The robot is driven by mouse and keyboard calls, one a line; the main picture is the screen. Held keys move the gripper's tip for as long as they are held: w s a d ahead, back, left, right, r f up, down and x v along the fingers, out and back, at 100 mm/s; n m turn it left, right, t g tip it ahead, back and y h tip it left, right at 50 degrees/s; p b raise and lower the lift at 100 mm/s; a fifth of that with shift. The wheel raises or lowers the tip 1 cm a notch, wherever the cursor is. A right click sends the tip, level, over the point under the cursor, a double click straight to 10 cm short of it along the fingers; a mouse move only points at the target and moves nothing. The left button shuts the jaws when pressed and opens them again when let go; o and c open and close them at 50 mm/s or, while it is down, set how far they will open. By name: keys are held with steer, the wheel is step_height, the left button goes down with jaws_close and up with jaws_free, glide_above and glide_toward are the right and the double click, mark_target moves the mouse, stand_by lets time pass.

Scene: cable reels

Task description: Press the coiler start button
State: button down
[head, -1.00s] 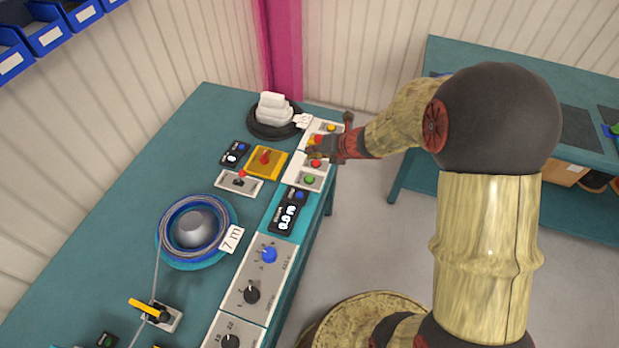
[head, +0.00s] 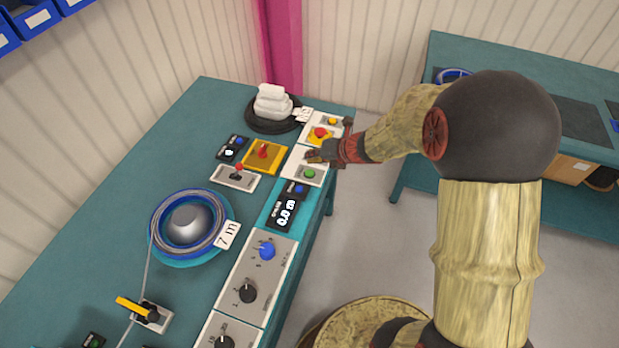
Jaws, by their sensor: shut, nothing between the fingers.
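The control strip runs along the right edge of the teal bench (head: 85,235). On it a green button (head: 310,173) sits on a pale panel (head: 297,171); it is probably the start button, though no label is readable. My gripper (head: 312,157) is shut and empty, over the same panel just beyond the green button. It appears apart from the green button; its height above the panel is hard to judge. It hides the spot where a red button showed earlier. A red mushroom button on a yellow base (head: 320,133) is just beyond my gripper.
A yellow button (head: 333,121) is at the strip's far end. Nearer are a display reading about 0.0 m (head: 286,210), a blue knob (head: 267,250) and a black knob (head: 248,292). A coil marked 7 m (head: 190,228) and a red switch on yellow (head: 264,153) stand left.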

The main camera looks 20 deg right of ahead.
mark_target(312, 171)
steer(key=shift+f+b, duration=0.85)
steer(key=shift+f, duration=0.65)
steer(key=shift+f, duration=0.1)
steer(key=shift+f, duration=0.3)
